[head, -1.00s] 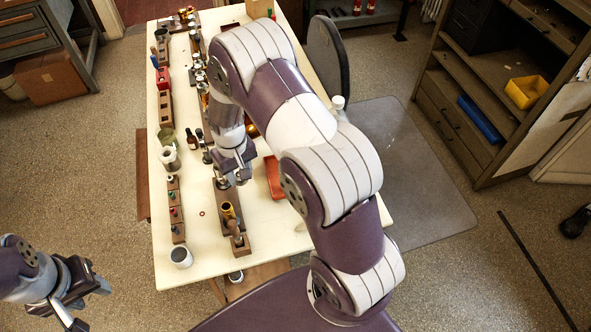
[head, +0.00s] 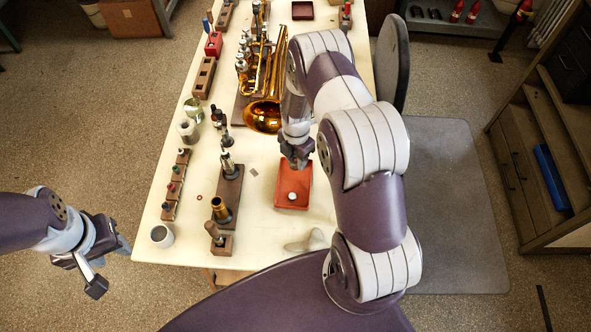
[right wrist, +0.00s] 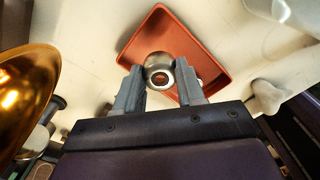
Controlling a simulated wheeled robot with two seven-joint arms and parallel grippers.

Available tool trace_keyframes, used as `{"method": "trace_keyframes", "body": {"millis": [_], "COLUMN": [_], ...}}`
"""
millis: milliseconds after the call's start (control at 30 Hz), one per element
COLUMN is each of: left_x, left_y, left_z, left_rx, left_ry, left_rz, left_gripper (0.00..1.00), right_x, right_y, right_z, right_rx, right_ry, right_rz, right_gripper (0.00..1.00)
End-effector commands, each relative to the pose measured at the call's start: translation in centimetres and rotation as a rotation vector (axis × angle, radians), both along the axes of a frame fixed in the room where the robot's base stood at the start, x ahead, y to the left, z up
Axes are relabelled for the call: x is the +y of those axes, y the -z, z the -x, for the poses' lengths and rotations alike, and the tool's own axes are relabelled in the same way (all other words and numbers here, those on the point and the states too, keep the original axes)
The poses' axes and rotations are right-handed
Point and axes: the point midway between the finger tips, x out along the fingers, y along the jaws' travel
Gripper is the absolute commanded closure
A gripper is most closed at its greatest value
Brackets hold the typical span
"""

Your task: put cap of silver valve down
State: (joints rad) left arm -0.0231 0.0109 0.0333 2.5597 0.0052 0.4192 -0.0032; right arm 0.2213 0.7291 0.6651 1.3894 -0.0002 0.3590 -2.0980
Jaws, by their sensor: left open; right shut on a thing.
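My right gripper (head: 297,162) is above the far part of the red tray (head: 279,184), pointing down. The right wrist view shows its fingers (right wrist: 160,84) shut on a small round silver cap (right wrist: 160,62) with a dark hollow middle, in front of the red tray (right wrist: 205,50). I cannot tell whether the cap touches the tray. In the head view the gripper hides the cap. A silver valve (head: 228,163) stands upright on a wooden block (head: 229,187) left of the tray. My left gripper (head: 98,272) is open and empty, off the table's left side.
A small pale round piece (head: 292,196) lies in the tray. A brass horn (head: 263,116) lies beyond it. A pale lumpy object (head: 305,241) lies at the front edge.

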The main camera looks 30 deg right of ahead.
Motion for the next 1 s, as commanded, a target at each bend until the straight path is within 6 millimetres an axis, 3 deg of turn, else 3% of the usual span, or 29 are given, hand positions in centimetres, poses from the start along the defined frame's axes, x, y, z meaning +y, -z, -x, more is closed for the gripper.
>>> {"method": "trace_keyframes", "body": {"millis": [233,633,667,700,733,1000], "left_x": [0.0,0.0,0.0,0.0,0.0,0.0], "left_y": [-0.7,-0.1,-0.2,-0.3,-0.3,-0.4], "left_z": [0.0,0.0,0.0,0.0,0.0,0.0], "left_rx": [0.0,0.001,0.001,0.001,0.001,0.0], "left_ry": [0.0,0.0,0.0,0.0,0.0,0.0], "left_rz": [0.0,0.0,0.0,0.0,0.0,0.0], "left_gripper": [0.57,0.57,0.57,0.57,0.57,0.57], "right_x": [0.1,0.1,0.1,0.1,0.1,0.1], "right_y": [4.3,5.2,5.1,5.0,5.0,4.9], "right_z": [0.0,0.0,0.0,0.0,0.0,0.0], "right_rx": [0.0,-0.001,-0.001,-0.001,-0.001,-0.001], "right_ry": [0.001,0.001,0.001,0.001,0.002,0.002], "right_rz": [0.0,0.001,0.001,0.001,0.0,0.001], "right_gripper": [0.98,0.98,0.55,0.42,0.36,0.36]}}
